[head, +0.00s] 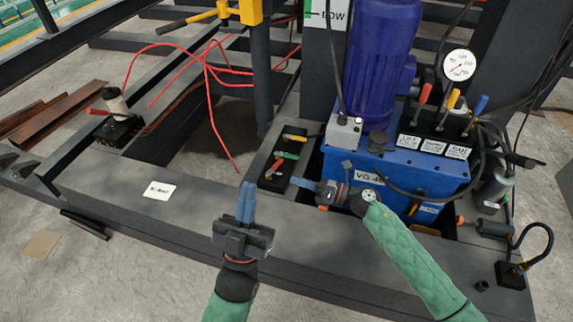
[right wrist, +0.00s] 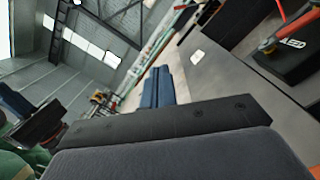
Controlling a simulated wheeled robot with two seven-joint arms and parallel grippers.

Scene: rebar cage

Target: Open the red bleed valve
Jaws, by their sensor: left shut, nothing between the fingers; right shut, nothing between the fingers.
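A black valve block (head: 273,184) lies on the dark frame rail, with a yellow, a green and a red lever (head: 273,168). The red lever is the one nearest the front and lies slanted. In the right wrist view a red lever (right wrist: 269,44) shows on a dark block at the upper right. My right gripper (head: 296,182) is shut and empty, pointing left, just right of the block's front end. Whether it touches the block cannot be told. My left gripper (head: 246,188) is shut and empty, left of and in front of the block.
A blue power unit (head: 338,164) with a gauge (head: 459,65) and several coloured levers stands right of the block. Red hoses (head: 209,95) loop at the back left.

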